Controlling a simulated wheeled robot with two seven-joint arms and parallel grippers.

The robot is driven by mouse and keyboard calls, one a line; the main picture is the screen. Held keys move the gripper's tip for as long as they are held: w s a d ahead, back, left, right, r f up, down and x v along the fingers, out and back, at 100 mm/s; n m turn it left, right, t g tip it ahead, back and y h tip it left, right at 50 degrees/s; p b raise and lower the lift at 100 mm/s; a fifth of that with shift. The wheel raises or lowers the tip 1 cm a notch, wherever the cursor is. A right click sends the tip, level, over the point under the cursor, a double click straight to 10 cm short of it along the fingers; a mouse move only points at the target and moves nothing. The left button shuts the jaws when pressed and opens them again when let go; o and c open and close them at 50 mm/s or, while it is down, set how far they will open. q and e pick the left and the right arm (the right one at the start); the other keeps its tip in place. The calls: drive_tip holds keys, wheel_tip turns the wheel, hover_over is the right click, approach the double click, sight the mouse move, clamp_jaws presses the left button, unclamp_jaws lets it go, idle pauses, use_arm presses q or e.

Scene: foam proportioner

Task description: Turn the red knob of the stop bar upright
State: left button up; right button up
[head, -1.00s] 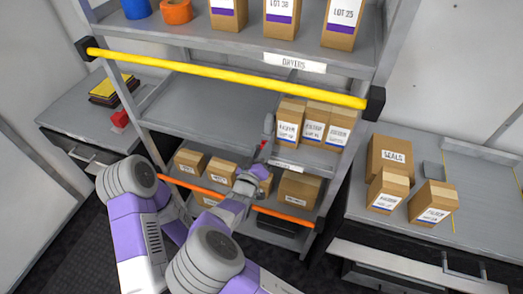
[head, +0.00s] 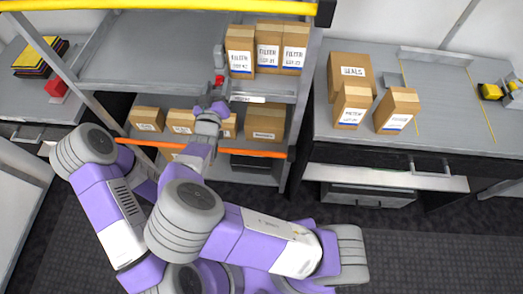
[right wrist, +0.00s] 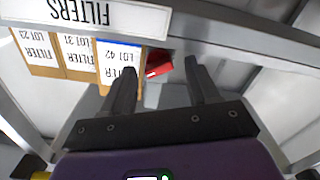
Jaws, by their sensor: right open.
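The red knob (head: 219,80) is at the front edge of the middle shelf, below a grey upright piece (head: 218,57). In the right wrist view the knob (right wrist: 158,66) looks like a short red block, slightly slanted. My right gripper (head: 213,103) is just below and in front of it in the head view. In the right wrist view the right gripper (right wrist: 163,75) is open, and the knob shows between and beyond its fingertips; contact cannot be told. The stop bar's link to the knob is unclear. My left gripper is not in view.
Filter boxes (head: 268,48) stand right beside the knob. An orange bar (head: 263,154) crosses the lower shelf's front, with cartons (head: 265,120) behind. A yellow bar (head: 160,6) crosses above. The right bench (head: 350,140) holds more boxes. The middle shelf's left part is clear.

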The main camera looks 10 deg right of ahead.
use_arm(q)
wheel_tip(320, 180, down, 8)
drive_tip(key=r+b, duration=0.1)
drive_tip(key=b, duration=0.6)
use_arm(e)
drive_tip(key=m, duration=0.4)
drive_tip(key=shift+f, duration=0.25)
drive_tip(key=p+v, duration=0.5)
drive_tip(key=v, duration=0.3)
drive_tip(key=w+d+f+n+g, duration=0.1)
drive_tip(key=d+f+g, duration=0.1)
drive_tip(key=d+f, duration=0.3)
drive_tip(key=w+d+f+n+g, duration=0.1)
drive_tip(key=d+f+g, duration=0.15)
drive_tip(key=f, duration=0.55)
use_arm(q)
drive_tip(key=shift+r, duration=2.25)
use_arm(e)
drive_tip(key=s+d+f+g+y, duration=0.1)
drive_tip(key=s+d+f+g, duration=0.1)
drive_tip(key=f, duration=0.4)
drive_tip(key=s+d+f+g+y, duration=0.1)
drive_tip(key=s+d+f+g, duration=0.2)
drive_tip(key=f, duration=0.4)
drive_tip(key=shift+s+d, duration=0.55)
drive_tip(key=shift+d, duration=0.45)
